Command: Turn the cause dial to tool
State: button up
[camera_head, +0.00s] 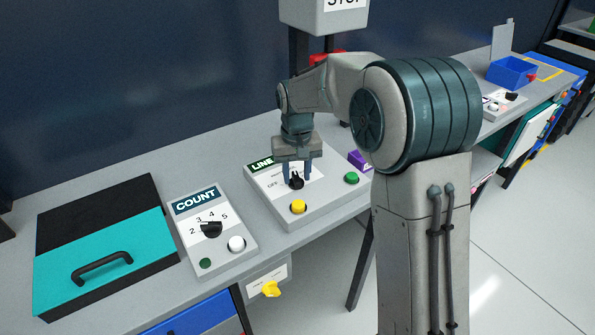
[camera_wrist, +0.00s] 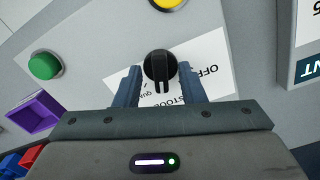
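A black dial (camera_head: 296,182) sits on the panel marked LINE (camera_head: 290,217), with a white label around it. In the wrist view the dial (camera_wrist: 160,68) shows a narrow raised grip toward the bottom of the picture. The label (camera_wrist: 207,60) reads OFF and, upside down, partly hidden words that look like "TOOL" and "QUA". My gripper (camera_head: 297,168) points down over this dial. In the wrist view its fingers (camera_wrist: 159,84) stand on either side of the dial, apart from the narrow grip. I cannot tell exactly which word the dial points at.
A yellow button (camera_head: 298,207) and a green button (camera_head: 351,178) are on the same panel. A COUNT panel (camera_head: 220,257) with its own black dial stands to the left, beside a teal-lidded box (camera_head: 105,265). A purple bin (camera_wrist: 35,110) is close by. A yellow knob (camera_head: 271,289) hangs below the table edge.

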aim_at(297, 177)
notch_tip(297, 177, up, 14)
dwell(0.5)
jog(key=shift+f, duration=0.1)
jog(key=s+d+f+m+t, duration=0.1)
jog(key=s+d+f, duration=0.1)
jog(key=s+d, duration=0.3)
jog(key=s+d+f+m+t, duration=0.1)
jog(key=s+d+f, duration=0.2)
jog(key=s, duration=0.9)
jog(key=s+d+f+t, duration=0.1)
jog(key=s+d+f, duration=0.2)
jog(key=s+d, duration=0.5)
jog(key=shift+s+m, duration=0.15)
jog(key=shift+m, duration=0.25)
